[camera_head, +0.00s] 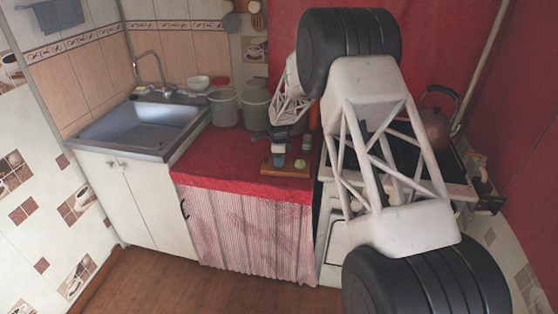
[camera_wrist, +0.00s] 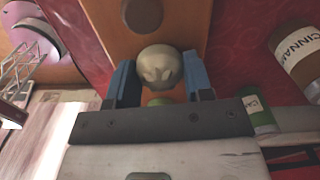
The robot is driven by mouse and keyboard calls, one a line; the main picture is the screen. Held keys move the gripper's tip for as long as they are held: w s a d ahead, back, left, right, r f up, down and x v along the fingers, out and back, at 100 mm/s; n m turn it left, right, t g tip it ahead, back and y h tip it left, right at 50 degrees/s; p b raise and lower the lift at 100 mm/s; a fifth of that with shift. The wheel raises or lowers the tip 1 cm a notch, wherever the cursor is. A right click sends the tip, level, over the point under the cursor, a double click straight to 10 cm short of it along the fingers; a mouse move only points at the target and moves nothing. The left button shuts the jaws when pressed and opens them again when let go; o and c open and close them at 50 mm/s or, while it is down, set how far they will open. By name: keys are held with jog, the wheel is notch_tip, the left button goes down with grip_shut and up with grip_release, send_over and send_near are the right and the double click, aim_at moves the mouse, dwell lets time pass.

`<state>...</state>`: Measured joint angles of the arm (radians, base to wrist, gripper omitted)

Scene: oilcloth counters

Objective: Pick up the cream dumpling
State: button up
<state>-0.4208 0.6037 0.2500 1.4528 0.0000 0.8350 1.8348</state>
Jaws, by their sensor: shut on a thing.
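The cream dumpling (camera_wrist: 160,67) is a pale, round, pleated ball in the wrist view. My gripper (camera_wrist: 161,78) is shut on it, with one blue finger on each side. Below the dumpling lies an orange-brown wooden board (camera_wrist: 183,22); I cannot tell whether the dumpling still touches it. In the head view my gripper (camera_head: 279,157) is low over the board (camera_head: 270,171) on the red counter, and the dumpling is not clearly visible there.
A green round item (camera_head: 301,164) is on the board's right side. A dark round item (camera_wrist: 144,14) is on the board beyond the dumpling. A cinnamon jar (camera_wrist: 299,58) and a green-labelled jar (camera_wrist: 262,120) stand nearby. Buckets (camera_head: 223,107) stand behind; the counter's left front (camera_head: 215,160) is clear.

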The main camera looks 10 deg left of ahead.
jog(key=shift+r, duration=0.65)
notch_tip(320, 180, up, 2)
jog(key=shift+r, duration=0.1)
jog(key=s+d, duration=0.3)
jog(key=s, duration=0.4)
jog(key=s+d+r, duration=0.1)
jog(key=s+d, duration=0.2)
jog(key=s, duration=0.4)
jog(key=shift+s+d+r, duration=0.15)
jog(key=shift+s+d, duration=0.05)
jog(key=shift+s, duration=0.1)
